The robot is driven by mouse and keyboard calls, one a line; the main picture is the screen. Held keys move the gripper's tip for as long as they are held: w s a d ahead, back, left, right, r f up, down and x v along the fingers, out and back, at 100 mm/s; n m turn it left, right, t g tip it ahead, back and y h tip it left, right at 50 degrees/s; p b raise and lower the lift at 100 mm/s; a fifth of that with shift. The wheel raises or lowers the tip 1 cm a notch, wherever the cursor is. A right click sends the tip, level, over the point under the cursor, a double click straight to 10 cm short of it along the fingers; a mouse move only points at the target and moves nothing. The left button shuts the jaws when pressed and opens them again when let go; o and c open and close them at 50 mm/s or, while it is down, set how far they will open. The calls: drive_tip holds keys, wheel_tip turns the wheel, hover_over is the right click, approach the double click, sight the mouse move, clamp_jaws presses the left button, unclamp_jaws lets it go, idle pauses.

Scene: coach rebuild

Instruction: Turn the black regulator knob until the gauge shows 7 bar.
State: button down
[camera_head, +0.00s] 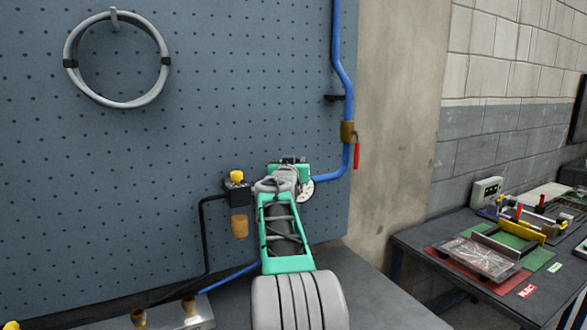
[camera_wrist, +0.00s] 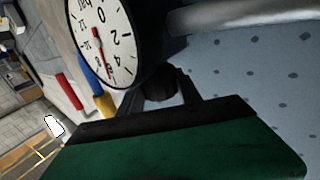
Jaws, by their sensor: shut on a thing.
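My gripper (camera_head: 290,167) is at the pegboard panel, beside the round white gauge (camera_head: 307,190), which my arm partly covers. In the wrist view the gripper's dark fingers (camera_wrist: 162,96) are shut around the black regulator knob (camera_wrist: 158,88), just below the gauge. The knob is mostly hidden between the fingers, and my arm hides it in the head view. The gauge face (camera_wrist: 88,50) appears rotated and cut off by the top edge of the wrist view. Its red needle points toward the lower rim. I cannot read the exact pressure from it.
A blue pipe (camera_head: 347,90) with a red-handled valve (camera_head: 357,155) runs right of the gauge. A black fitting with a yellow top (camera_head: 237,185) sits close left of my gripper. A grey hose coil (camera_head: 70,63) hangs upper left. A workbench (camera_head: 440,262) with parts stands at right.

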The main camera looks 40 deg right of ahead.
drive_tip(key=shift+m+g+h, duration=0.4)
drive_tip(key=shift+g, duration=0.2)
drive_tip(key=c, duration=0.8)
unclamp_jaws()
drive_tip(key=b+v, duration=0.3)
drive_tip(key=v, duration=0.4)
drive_tip(key=shift+f, duration=0.15)
drive_tip(key=shift+s+a, duration=0.25)
drive_tip(key=shift+a, duration=0.05)
